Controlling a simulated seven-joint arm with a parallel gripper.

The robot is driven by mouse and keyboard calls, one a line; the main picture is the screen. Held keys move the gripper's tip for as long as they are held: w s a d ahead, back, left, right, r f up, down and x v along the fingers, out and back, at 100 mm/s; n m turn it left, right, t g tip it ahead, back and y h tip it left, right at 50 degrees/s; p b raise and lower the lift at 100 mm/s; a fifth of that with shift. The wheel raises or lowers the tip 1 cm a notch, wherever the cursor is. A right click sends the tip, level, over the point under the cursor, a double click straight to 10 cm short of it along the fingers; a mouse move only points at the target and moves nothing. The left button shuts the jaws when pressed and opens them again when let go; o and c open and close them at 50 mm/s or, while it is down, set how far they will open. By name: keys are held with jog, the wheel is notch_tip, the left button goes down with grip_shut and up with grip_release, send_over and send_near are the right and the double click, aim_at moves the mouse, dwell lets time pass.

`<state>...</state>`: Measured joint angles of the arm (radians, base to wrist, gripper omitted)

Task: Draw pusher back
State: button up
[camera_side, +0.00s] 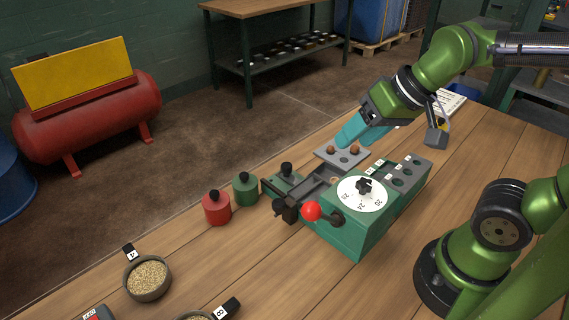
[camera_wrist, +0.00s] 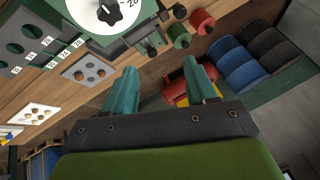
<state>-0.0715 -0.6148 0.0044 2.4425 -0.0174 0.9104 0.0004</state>
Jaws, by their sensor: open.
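A green machine (camera_side: 345,235) stands on the wooden bench with a white numbered dial (camera_side: 362,194) and a red ball lever (camera_side: 312,211). At its left end is a dark metal channel (camera_side: 312,190) with a green block (camera_side: 287,183) topped by a black knob, and another black knob (camera_side: 286,210) in front. Which part is the pusher I cannot tell for certain. My gripper (camera_side: 352,133), with teal fingers, is open and empty above and behind the machine, close over a grey holed plate. In the wrist view my gripper (camera_wrist: 162,88) shows its fingers spread apart; the dial (camera_wrist: 100,12) is partly cut off.
The grey plate (camera_side: 329,155) holds brown round pieces. A red cylinder (camera_side: 216,208) and a green cylinder (camera_side: 245,190), both knobbed, stand left of the machine. A bowl of grain (camera_side: 148,279) is at front left. Bare bench lies between the bowl and machine.

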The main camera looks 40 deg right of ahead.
aim_at(279, 203)
jog(key=shift+w+a+g+h, duration=1.1)
jog(key=shift+w+a+g, duration=1.9)
jog(key=shift+w+a, duration=2)
notch_tip(279, 203, down, 16)
jog(key=shift+w+d+f, duration=0.1)
jog(key=shift+c, duration=0.4)
grip_shut()
